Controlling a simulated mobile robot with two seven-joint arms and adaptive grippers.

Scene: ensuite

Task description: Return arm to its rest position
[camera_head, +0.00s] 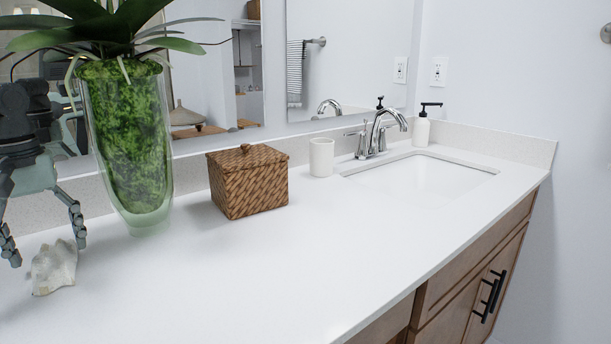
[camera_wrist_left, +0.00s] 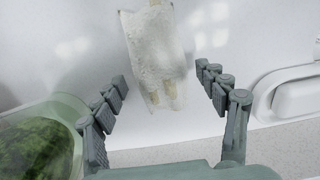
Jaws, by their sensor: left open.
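My left gripper (camera_head: 46,238) comes in at the left edge of the head view, with its fingers spread and pointing down. My right gripper is in neither view.
A tall glass vase (camera_head: 127,150) with green filling and a plant stands close to the left gripper. A woven lidded box (camera_head: 247,182), a white cup (camera_head: 321,158), a faucet (camera_head: 377,132), a sink (camera_head: 420,175) and a soap dispenser (camera_head: 422,127) are farther right. The front counter is clear.

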